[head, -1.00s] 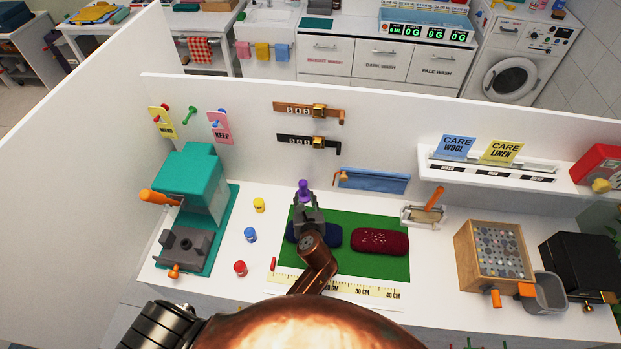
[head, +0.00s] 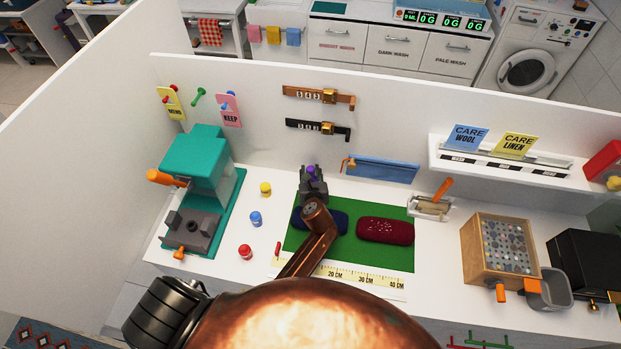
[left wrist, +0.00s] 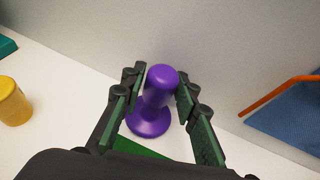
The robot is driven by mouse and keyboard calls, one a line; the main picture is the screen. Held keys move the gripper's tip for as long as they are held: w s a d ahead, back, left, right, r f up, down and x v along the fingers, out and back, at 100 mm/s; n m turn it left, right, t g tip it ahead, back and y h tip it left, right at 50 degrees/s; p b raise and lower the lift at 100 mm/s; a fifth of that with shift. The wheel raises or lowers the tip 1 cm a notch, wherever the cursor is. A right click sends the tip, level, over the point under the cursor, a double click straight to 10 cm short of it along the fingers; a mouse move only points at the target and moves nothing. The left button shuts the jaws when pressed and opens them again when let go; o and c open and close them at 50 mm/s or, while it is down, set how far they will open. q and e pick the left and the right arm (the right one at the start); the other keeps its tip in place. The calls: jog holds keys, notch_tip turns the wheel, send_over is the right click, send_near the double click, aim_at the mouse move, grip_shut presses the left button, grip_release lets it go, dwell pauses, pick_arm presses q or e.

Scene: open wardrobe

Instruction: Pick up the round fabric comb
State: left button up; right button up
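A purple piece with a knobbed handle and a round base (head: 311,171), apparently the round fabric comb, stands upright on the white worktop behind the green mat. It also shows in the left wrist view (left wrist: 150,108). My left gripper (head: 313,181) is at it. In the left wrist view the gripper's fingers (left wrist: 160,78) are apart, one on each side of the knob. A gap shows at the left finger; the right finger is very close, and I cannot tell whether it touches. The comb's underside is hidden. My right gripper is not in view.
The green mat (head: 376,257) holds a dark blue bundle (head: 335,219) and a dark red bundle (head: 385,231). Yellow (head: 265,189), blue (head: 256,219) and red (head: 245,252) pieces stand left of it. A white wall (head: 260,130) rises behind. A blue cloth (head: 380,168) hangs to the right.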

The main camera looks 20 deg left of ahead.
pick_arm(q)
grip_shut()
